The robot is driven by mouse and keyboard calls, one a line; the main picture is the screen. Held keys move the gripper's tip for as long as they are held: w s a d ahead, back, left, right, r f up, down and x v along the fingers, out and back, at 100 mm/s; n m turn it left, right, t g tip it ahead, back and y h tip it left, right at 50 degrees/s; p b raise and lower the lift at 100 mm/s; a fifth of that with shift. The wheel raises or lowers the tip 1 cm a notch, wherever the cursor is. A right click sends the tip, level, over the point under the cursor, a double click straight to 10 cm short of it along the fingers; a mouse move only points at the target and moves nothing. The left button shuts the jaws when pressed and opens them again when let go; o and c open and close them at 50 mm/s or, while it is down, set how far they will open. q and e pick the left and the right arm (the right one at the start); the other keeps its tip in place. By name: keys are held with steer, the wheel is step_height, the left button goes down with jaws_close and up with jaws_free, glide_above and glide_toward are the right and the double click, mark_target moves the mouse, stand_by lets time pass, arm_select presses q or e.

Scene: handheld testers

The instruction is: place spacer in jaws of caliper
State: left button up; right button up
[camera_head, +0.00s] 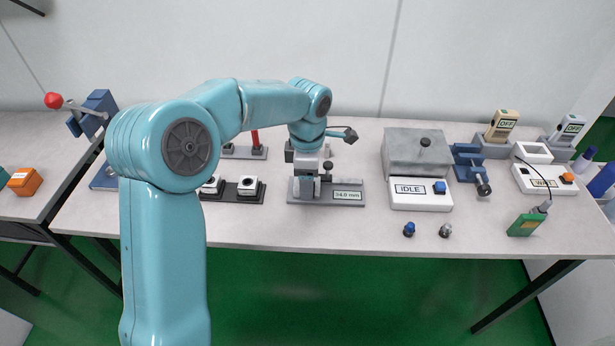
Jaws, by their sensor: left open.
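The caliper (300,197) is a grey base plate on the table's middle, with a display reading "34.0 mm" at its right end and a dark knob on a post. My left gripper (307,172) is open, pointing down over the caliper's left and middle part. It hides the jaws behind it. I cannot make out the spacer for sure; it may be hidden by the gripper. My right gripper is not in view.
Left of the caliper is a dark base with two white blocks (248,186). To the right are a grey block (412,150), a white "IDLE" box (408,200), a blue vise (467,165) and handheld testers (501,125). Two small knobs (409,229) lie near the front edge.

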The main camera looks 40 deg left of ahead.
arm_select(q)
steer(key=shift+r, duration=0.35)
step_height(320, 180, up, 12)
steer(key=p, duration=0.2)
steer(key=shift+f+p, duration=0.15)
steer(key=shift+p, duration=0.2)
